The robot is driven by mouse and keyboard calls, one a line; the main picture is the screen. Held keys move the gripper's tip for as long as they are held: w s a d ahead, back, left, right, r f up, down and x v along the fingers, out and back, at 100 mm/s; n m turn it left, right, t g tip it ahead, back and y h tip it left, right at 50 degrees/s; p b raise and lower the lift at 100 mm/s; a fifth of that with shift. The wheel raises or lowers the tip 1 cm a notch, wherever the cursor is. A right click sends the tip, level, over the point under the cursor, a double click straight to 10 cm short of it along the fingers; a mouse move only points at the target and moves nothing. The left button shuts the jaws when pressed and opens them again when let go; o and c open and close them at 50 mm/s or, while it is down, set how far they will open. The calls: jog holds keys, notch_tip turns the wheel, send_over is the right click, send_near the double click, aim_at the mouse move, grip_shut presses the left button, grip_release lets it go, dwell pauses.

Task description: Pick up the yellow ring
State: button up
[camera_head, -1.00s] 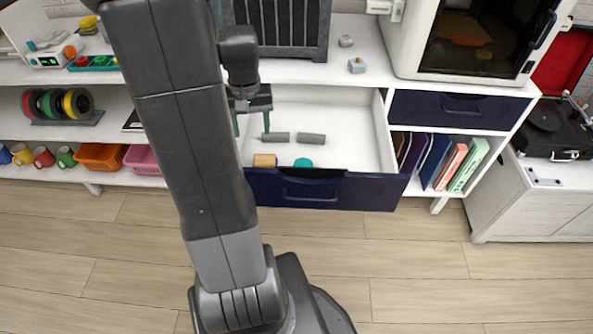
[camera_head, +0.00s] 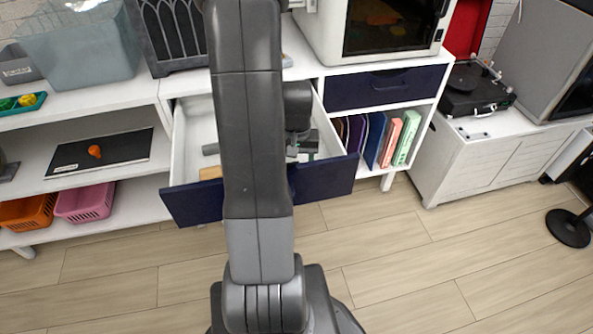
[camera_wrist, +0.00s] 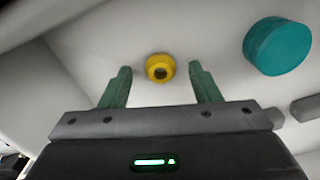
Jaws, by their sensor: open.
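My gripper (camera_wrist: 160,82) is open and empty. Its two green fingers point toward the ring, one on each side in the picture, and the ring shows just beyond the fingertips. I cannot tell the exact gap between them. In the head view my arm hides the ring and most of the gripper, which is down over the open drawer (camera_head: 187,150).
A teal round block (camera_wrist: 277,46) lies right of the ring, with a grey cylinder (camera_wrist: 306,107) near it. In the head view a tan block (camera_head: 210,173) sits by the drawer's front. The drawer walls surround the gripper. The turntable (camera_head: 475,90) stands apart at right.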

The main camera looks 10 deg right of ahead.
jog(key=shift+f, duration=0.15)
jog(key=c, duration=1)
jog(key=shift+c, duration=0.3)
